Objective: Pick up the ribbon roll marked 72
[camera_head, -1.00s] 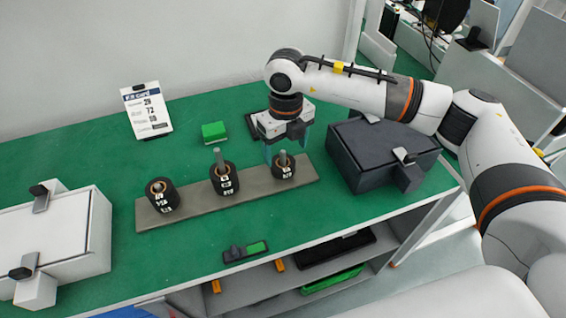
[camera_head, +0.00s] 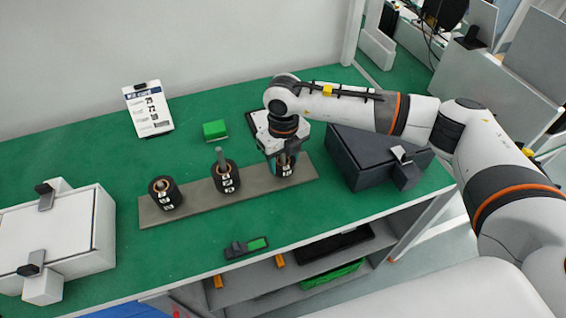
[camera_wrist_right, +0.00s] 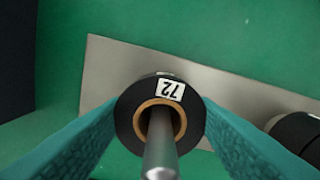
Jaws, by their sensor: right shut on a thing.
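The ribbon roll marked 72 (camera_wrist_right: 128,117) is a black roll with a tan core, around a metal peg (camera_wrist_right: 160,150) in the right wrist view. Its white label reads 72. In the head view this roll (camera_head: 286,171) is the rightmost on the grey strip (camera_head: 200,204), partly hidden by my gripper. My right gripper (camera_head: 282,160) is over it, with teal fingers on both sides, shut on the roll. The middle roll (camera_head: 226,180) and left roll (camera_head: 165,195) also sit on the strip; their labels are too small to read surely. My left gripper is not in view.
A dark box (camera_head: 372,158) stands right of the strip and a white box (camera_head: 52,235) at the left. A printed card (camera_head: 148,110), a green block (camera_head: 215,130) and a small black-green item (camera_head: 246,248) are on the green table (camera_head: 90,150).

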